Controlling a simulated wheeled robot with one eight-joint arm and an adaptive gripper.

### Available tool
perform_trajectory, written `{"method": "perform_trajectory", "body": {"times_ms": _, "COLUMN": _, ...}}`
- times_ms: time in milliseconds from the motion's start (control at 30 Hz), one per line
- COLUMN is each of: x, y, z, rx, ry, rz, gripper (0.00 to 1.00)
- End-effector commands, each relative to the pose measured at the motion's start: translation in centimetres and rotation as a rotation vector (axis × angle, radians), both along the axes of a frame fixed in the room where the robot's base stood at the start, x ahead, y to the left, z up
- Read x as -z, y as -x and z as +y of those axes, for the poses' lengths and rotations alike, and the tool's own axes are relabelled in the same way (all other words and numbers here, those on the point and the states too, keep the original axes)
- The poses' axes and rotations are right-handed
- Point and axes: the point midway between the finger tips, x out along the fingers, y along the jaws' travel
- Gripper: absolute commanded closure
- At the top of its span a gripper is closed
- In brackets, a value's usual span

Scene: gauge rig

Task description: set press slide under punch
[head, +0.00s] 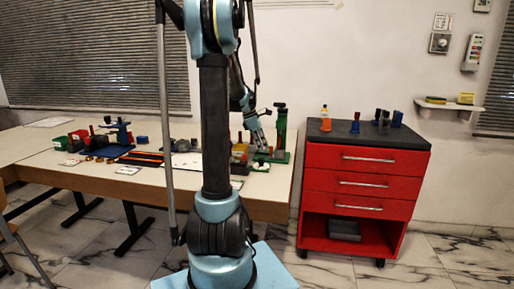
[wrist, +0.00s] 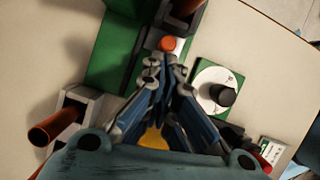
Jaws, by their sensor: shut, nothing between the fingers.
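The green press (head: 281,128) stands near the right end of the table in the head view, with an upright column. In the wrist view its green body (wrist: 112,50) runs along the upper left. A grey slide-like part (wrist: 187,42) lies beside the green body and bears an orange-red round piece (wrist: 172,44). A dark cylinder at the top edge may be the punch; I cannot tell. My gripper (wrist: 160,68) is shut and empty, its fingertips close to the orange-red piece. I cannot tell whether they touch. In the head view my gripper (head: 258,139) is small, just left of the press.
A white disc with a black knob (wrist: 222,94) sits on a green plate right of my gripper. A grey block with a brown-red rod (wrist: 58,128) is at left. Several fixtures crowd the table (head: 140,183). A red drawer cabinet (head: 362,180) stands to the right.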

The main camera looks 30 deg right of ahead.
Motion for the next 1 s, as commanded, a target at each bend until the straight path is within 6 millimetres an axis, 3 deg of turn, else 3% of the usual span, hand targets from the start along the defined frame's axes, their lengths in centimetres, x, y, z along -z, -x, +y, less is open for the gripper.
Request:
{"method": "perform_trajectory", "body": {"times_ms": 467, "x": -0.5, "y": 0.2, "z": -0.3, "rx": 0.001, "ry": 0.003, "rz": 0.001, "gripper": 1.00}}
{"method": "perform_trajectory", "body": {"times_ms": 1000, "x": -7.9, "y": -1.1, "z": 2.7, "rx": -0.004, "ry": 0.000, "rz": 0.000, "gripper": 1.00}}
